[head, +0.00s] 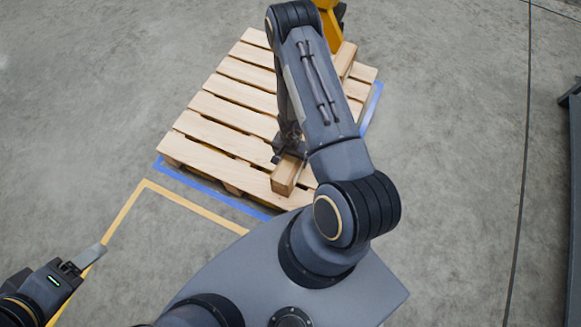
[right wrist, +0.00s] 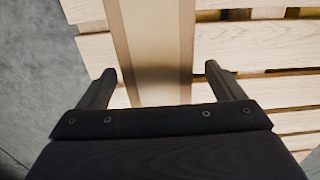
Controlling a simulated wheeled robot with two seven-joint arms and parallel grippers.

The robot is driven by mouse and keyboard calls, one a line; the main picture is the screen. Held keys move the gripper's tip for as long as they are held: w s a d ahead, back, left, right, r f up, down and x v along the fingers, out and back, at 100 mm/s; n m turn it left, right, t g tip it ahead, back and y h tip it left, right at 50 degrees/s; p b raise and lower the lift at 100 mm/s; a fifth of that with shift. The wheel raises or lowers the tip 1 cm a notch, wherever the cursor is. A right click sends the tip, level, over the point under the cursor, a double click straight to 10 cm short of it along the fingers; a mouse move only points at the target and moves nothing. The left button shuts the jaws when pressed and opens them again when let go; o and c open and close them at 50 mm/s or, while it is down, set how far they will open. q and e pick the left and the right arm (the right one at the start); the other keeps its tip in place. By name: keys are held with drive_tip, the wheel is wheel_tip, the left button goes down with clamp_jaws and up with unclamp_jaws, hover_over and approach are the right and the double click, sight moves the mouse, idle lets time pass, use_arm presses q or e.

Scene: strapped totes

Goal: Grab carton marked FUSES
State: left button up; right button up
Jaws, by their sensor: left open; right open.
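A narrow brown carton (head: 287,176) lies on the near edge of the wooden pallet (head: 215,107). It also shows in the right wrist view (right wrist: 152,45), a long tan box with a paler middle band and darker sides. No FUSES marking is readable on it. My right gripper (right wrist: 161,80) is open, its fingers one on each side of the carton with gaps between. In the head view my right gripper (head: 287,148) is over the carton, partly hidden by my arm. My left gripper (head: 84,262) is open and empty over the floor at lower left.
Another light brown box-like piece (head: 346,59) shows at the pallet's far right, partly behind my right arm. A yellow object (head: 331,22) stands beyond the pallet. Blue and yellow tape lines mark the concrete floor. A dark rack edge (head: 574,150) is at far right. The floor at left is clear.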

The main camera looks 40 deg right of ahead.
wheel_tip(320, 180, down, 5)
drive_tip(key=b, duration=0.3)
drive_tip(key=shift+s, duration=0.1)
drive_tip(key=shift+f, duration=0.35)
drive_tip(key=shift+d, duration=0.1)
drive_tip(key=c, duration=1.6)
drive_tip(key=shift+r, duration=0.1)
drive_tip(key=shift+c, duration=0.8)
